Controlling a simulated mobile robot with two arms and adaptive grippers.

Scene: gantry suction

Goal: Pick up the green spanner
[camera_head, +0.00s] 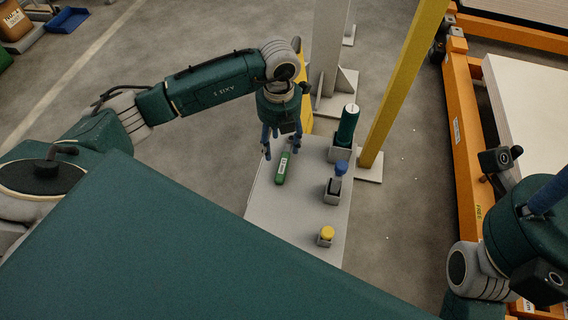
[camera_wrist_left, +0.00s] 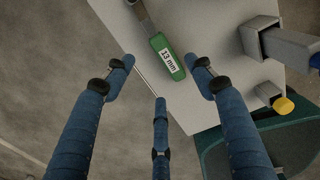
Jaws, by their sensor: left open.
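The green spanner (camera_head: 282,168) lies flat on the light grey table, toward its left edge. In the left wrist view its green handle (camera_wrist_left: 167,56) carries a white label reading "13 mm", and a grey metal shaft runs out past the top edge. My left gripper (camera_head: 281,148) is open and empty, pointing down at the far end of the spanner. In the left wrist view its blue fingers (camera_wrist_left: 160,72) are spread, with the handle beyond and between their tips.
The grey table (camera_head: 290,225) holds a dark green cylinder (camera_head: 348,122), a blue-topped item (camera_head: 341,167) and a yellow-topped item (camera_head: 327,233), each in a grey holder along the right side. A yellow post (camera_head: 405,80) and a grey post (camera_head: 327,50) stand close behind. An orange frame (camera_head: 468,150) is at right.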

